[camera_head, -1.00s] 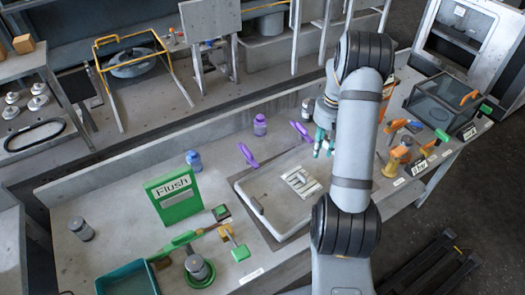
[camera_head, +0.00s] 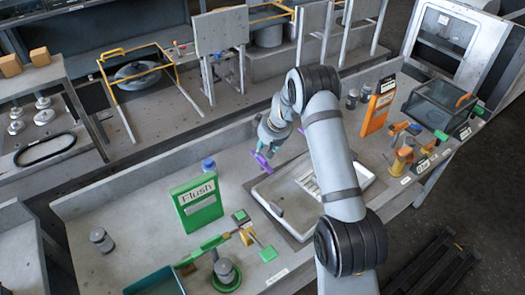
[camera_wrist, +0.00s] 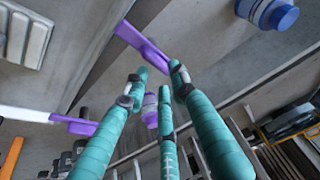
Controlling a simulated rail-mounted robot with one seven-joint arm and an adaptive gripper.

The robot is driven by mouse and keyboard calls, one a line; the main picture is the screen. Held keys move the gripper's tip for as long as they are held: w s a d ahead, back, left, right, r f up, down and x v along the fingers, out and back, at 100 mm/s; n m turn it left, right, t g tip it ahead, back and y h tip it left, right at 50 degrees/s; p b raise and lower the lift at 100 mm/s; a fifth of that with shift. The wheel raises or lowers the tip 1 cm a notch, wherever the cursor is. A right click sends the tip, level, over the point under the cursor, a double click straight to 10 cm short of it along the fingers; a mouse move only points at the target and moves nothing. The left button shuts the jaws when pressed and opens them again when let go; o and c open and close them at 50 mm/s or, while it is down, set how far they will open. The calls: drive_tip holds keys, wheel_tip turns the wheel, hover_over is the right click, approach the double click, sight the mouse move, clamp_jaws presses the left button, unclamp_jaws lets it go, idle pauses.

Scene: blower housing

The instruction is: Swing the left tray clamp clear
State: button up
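The left tray clamp is a purple lever (camera_head: 262,162) at the back left edge of the pale tray (camera_head: 262,192). In the wrist view this lever (camera_wrist: 140,43) lies just beyond the fingertips. My gripper (camera_head: 268,142) is over the clamp in the head view. In the wrist view my gripper (camera_wrist: 158,78) has its teal fingers spread, with nothing held. The fingertips are close to the lever's near end; whether they touch it I cannot tell. A second purple clamp (camera_wrist: 75,125) shows at the left in the wrist view. My arm covers part of the tray.
A green Flush sign (camera_head: 198,202) and a blue-capped bottle (camera_head: 208,165) stand left of the clamp; the bottle (camera_wrist: 268,12) also shows in the wrist view. A purple-capped jar (camera_wrist: 150,108) is behind the fingers. An orange panel (camera_head: 377,108) stands at the right.

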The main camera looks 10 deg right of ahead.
sight(262, 162)
drive_tip(key=shift+x, duration=1.35)
drive_tip(key=shift+c, duration=0.7)
clamp_jaws()
